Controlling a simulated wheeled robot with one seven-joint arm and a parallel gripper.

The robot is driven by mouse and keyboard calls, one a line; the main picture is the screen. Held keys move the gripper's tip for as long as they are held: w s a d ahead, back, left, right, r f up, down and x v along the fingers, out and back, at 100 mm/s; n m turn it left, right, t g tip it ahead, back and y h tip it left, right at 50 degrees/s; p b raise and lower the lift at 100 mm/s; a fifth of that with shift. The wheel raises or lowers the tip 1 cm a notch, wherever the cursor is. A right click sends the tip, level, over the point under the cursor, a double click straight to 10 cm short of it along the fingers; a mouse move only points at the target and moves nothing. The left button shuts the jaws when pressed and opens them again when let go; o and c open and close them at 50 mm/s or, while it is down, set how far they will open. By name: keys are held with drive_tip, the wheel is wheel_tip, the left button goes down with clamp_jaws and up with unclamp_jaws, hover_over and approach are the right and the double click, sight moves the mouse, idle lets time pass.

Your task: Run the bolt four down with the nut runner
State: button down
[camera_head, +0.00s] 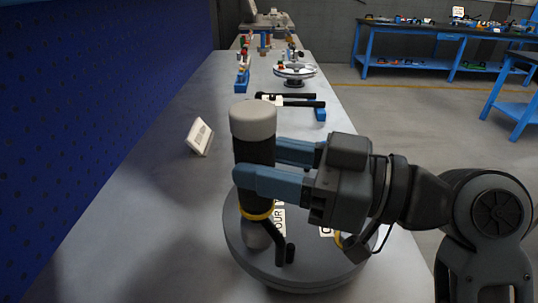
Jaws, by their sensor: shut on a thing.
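My gripper (262,168) is shut on the nut runner (253,122), with one blue finger on the near side and one on the far side of its dark body. The nut runner stands about upright, with a pale grey cap, a yellow ring low down and a grey nose at its lower end. The flanged shell (300,273) is a round dark grey disc under it. A black bent handle (283,248) shows beside the nose. Labels on the shell, one reading "OUR" (279,221), are partly covered. The bolt under the nose is hidden, so I cannot tell whether the nose touches it.
A small white sign (199,136) stands on the grey bench (150,200) left of the shell. Black bars (290,100), a round white-topped stand (295,72) and small parts stand farther back. A blue wall borders the left. The bench's left middle is clear.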

drive_tip(key=shift+w+d+f, duration=0.1)
drive_tip(key=shift+w+f, duration=0.25)
drive_tip(key=shift+f, duration=0.25)
drive_tip(key=shift+r+b, duration=0.3)
drive_tip(key=shift+w+f, duration=0.1)
idle(0.5)
drive_tip(key=shift+w, duration=0.1)
idle(0.3)
drive_tip(key=shift+a+f+b, duration=0.2)
drive_tip(key=shift+f+b, duration=0.3)
drive_tip(key=shift+b, duration=0.5)
drive_tip(key=shift+w+f, duration=0.2)
drive_tip(key=shift+r, duration=0.15)
drive_tip(key=shift+r+p, duration=0.35)
drive_tip(key=shift+r, duration=0.05)
idle(0.5)
drive_tip(key=shift+s+d+r+b, duration=0.1)
drive_tip(key=shift+s+r+b, duration=0.1)
drive_tip(key=shift+b, duration=0.3)
idle(1.1)
